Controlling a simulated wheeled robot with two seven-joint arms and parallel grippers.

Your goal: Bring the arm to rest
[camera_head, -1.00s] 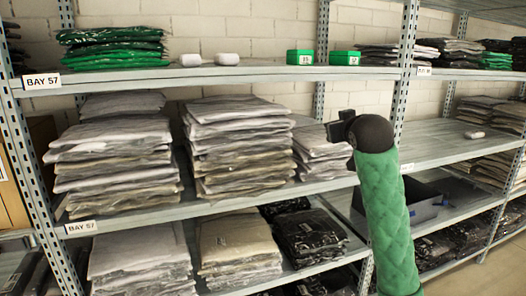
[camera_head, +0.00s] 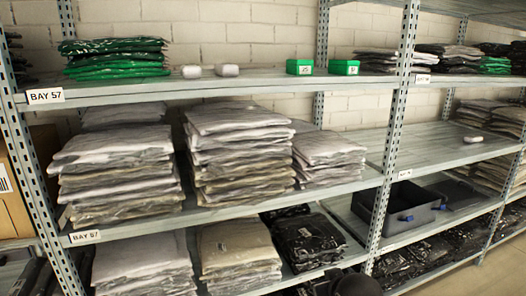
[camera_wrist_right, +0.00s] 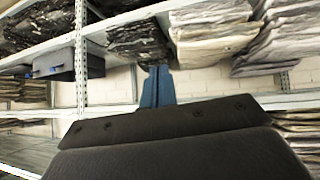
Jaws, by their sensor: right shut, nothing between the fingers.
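My right gripper (camera_wrist_right: 157,84) shows in the right wrist view as two narrow blue fingers. They are closed together with nothing between them, beyond the dark gripper body. The shelving lies beyond the fingers, and they appear apart from it. In the head view, only a dark rounded part of my right arm (camera_head: 357,284) shows at the bottom edge. Its fingers cannot be made out there. My left gripper is in neither view.
Green boxes (camera_head: 300,67) and white rolled items (camera_head: 227,70) sit on the top shelf. A grey bin (camera_head: 425,216) stands on a lower shelf at right. Space before the middle shelves is clear.

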